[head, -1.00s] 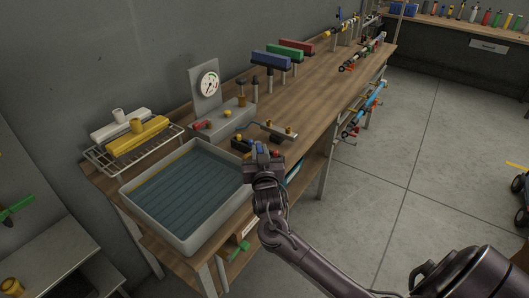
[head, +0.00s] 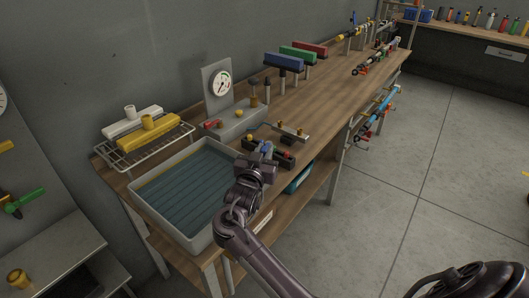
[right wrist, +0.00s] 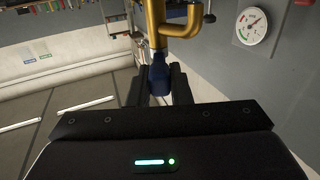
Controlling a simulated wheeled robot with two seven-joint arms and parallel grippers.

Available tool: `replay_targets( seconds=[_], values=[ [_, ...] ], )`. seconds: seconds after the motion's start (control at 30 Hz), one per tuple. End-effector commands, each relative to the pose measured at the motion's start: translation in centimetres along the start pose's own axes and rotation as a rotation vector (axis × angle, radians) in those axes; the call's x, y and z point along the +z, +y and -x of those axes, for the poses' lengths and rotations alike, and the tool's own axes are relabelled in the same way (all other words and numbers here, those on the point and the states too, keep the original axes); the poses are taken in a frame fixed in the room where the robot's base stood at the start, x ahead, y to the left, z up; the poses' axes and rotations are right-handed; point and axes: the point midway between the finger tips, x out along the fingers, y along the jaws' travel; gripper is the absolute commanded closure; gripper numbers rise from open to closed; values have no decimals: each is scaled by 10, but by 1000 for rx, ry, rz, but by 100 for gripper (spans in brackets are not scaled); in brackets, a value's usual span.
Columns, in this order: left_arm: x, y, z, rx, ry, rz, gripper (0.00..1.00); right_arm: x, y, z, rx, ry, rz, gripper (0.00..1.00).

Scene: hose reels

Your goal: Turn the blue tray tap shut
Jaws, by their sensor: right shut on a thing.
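The blue tap handle (right wrist: 158,78) sits between the two dark fingers of my right gripper (right wrist: 162,88) in the right wrist view, below a brass pipe fitting (right wrist: 165,25). In the head view my right gripper (head: 264,157) is shut on the blue handle at the right rim of the grey tray (head: 147,208). The tray holds what looks like water. The gripper and wrist hide most of the tap in the head view, so its exact angle is unclear. My left gripper is not in view.
A dark block (head: 285,157) lies on the bench just right of my gripper. A brass-ended fitting (head: 291,131), a gauge panel (head: 219,88) and a wire rack (head: 150,158) with yellow and white pieces stand nearby. The floor to the right is clear.

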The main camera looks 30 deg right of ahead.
Motion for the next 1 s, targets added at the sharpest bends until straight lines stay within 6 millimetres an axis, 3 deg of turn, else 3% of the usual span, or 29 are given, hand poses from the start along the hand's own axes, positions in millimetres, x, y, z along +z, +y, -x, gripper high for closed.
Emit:
replay_targets(
  seconds=[0.13, 0.17, 0.3, 0.67, 1.0],
  values=[
    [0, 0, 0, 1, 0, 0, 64, -2, 0, 0, -2, 4, -2, 100],
    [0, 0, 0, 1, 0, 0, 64, -2, 0, 0, -2, 4, -2, 79],
    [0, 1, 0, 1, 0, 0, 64, -1, 0, 0, -1, 3, -1, 61],
    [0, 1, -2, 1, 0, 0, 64, 1, 0, 5, -2, 1, 0, 60],
    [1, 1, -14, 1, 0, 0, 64, 2, 0, 59, -3, 0, -3, 60]
  ],
)
